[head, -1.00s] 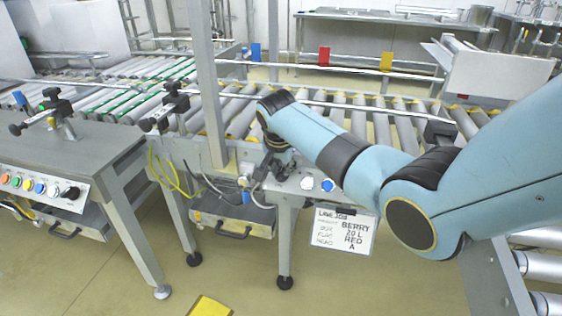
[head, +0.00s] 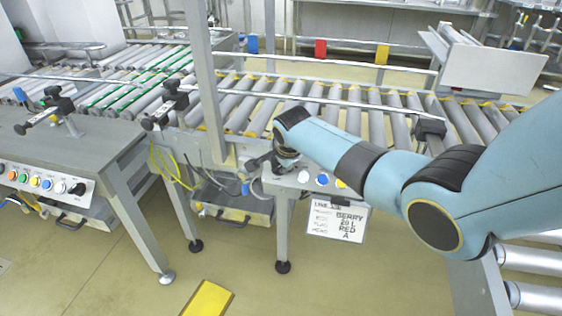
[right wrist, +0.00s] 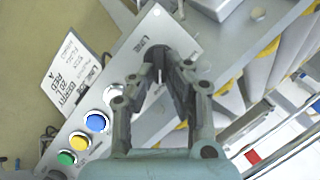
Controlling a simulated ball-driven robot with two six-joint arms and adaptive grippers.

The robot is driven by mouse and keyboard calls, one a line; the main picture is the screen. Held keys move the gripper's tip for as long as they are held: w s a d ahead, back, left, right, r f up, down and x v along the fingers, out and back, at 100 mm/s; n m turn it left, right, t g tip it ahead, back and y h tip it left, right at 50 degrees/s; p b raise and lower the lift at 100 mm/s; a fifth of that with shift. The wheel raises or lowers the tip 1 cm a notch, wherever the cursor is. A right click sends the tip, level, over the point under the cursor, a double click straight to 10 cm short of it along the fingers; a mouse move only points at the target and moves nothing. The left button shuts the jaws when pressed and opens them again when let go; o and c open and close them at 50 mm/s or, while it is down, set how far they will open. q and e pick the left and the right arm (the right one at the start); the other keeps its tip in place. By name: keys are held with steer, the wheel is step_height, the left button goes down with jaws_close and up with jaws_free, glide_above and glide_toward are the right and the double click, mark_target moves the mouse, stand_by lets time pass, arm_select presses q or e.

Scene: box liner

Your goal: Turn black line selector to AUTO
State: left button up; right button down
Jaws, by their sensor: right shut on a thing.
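My right gripper (head: 282,166) is at the left end of a small grey control panel beside the conveyor. In the right wrist view its fingers (right wrist: 168,62) are closed together at the panel (right wrist: 150,32), near printed lettering. My left gripper is out of view.
A sign card (head: 338,220) hangs below the panel. A roller conveyor (head: 350,115) runs behind it. Another panel at the left has several coloured buttons and a black knob (head: 78,188). A grey post (head: 207,90) stands left of my gripper. Open floor lies in front.

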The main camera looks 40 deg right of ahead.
steer(key=shift+s+a+f, duration=0.15)
steer(key=shift+s+f, duration=0.05)
steer(key=shift+f, duration=0.1)
steer(key=c, duration=1.4)
jaws_free()
steer(key=shift+w, duration=0.1)
steer(key=shift+o, duration=0.2)
steer(key=shift+w, duration=0.1)
steer(key=shift+r, duration=0.2)
steer(key=v, duration=0.7)
steer(key=shift+s+r, duration=0.2)
steer(key=shift+r, duration=0.1)
